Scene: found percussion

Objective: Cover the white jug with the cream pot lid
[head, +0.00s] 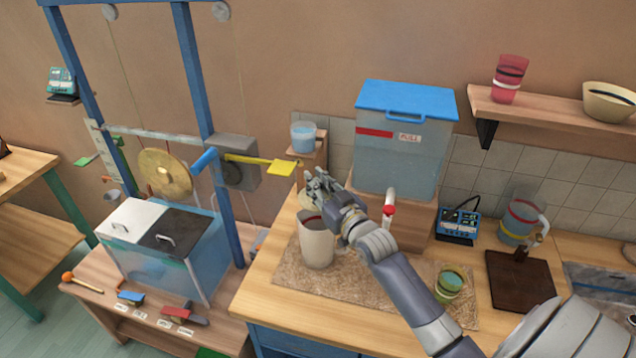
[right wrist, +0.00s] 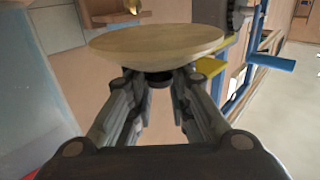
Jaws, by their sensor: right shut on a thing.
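The white jug (head: 316,245) stands upright on a speckled mat on the wooden counter. My right gripper (head: 322,188) is above the jug's rim. It is shut on the cream pot lid (head: 305,201), which is mostly hidden behind the fingers in the head view. In the right wrist view the lid (right wrist: 155,45) shows as a wide pale disc beyond the fingertips (right wrist: 158,78), held at its narrow knob. The lid is near the jug's top; I cannot tell whether they touch. My left gripper is not in view.
A clear tank with a blue lid (head: 407,97) stands behind the jug, with a red-and-white tap (head: 389,210). A green cup (head: 449,285) is on the mat's right. A yellow paddle (head: 262,163) and blue frame (head: 195,75) stand to the left.

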